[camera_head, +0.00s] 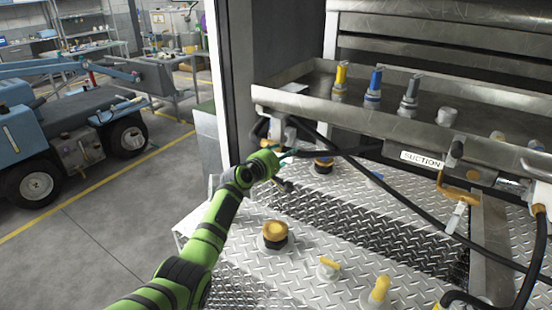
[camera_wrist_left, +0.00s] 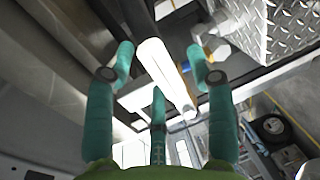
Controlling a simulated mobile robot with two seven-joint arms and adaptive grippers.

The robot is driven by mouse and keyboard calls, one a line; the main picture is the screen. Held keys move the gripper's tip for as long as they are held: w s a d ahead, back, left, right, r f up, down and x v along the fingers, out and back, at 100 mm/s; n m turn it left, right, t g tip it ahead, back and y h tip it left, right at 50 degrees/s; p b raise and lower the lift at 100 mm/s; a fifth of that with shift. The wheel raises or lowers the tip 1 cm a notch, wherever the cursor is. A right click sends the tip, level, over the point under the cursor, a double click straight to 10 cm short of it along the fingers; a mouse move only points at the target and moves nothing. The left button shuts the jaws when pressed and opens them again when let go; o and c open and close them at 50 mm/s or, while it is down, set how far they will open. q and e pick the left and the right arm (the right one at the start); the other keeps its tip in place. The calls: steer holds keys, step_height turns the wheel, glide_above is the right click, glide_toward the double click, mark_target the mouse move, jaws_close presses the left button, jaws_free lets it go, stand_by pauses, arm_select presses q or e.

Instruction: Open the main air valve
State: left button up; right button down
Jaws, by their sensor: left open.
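My left arm reaches in from the lower left. Its green gripper (camera_head: 284,160) is at the left end of the steel tray, beside a dark hose and fitting. In the left wrist view its teal fingers (camera_wrist_left: 160,66) are spread apart, with a bright pale bar (camera_wrist_left: 166,76) showing between them; I cannot tell whether they touch it. No part is clearly labelled as the main air valve. A small yellow-handled valve (camera_head: 328,266) stands on the diamond plate below the gripper. My right gripper is out of view.
The steel tray (camera_head: 372,120) holds several coloured nozzles. A yellow-capped knob (camera_head: 274,234) and a yellow fitting (camera_head: 379,289) rise from the diamond plate. Black hoses cross at right near the SUCTION label (camera_head: 422,160). Open floor (camera_head: 90,225) and a blue vehicle (camera_head: 60,135) lie left.

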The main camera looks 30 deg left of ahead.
arm_select(q)
steer(key=v, duration=1.2)
steer(key=shift+r, duration=0.1)
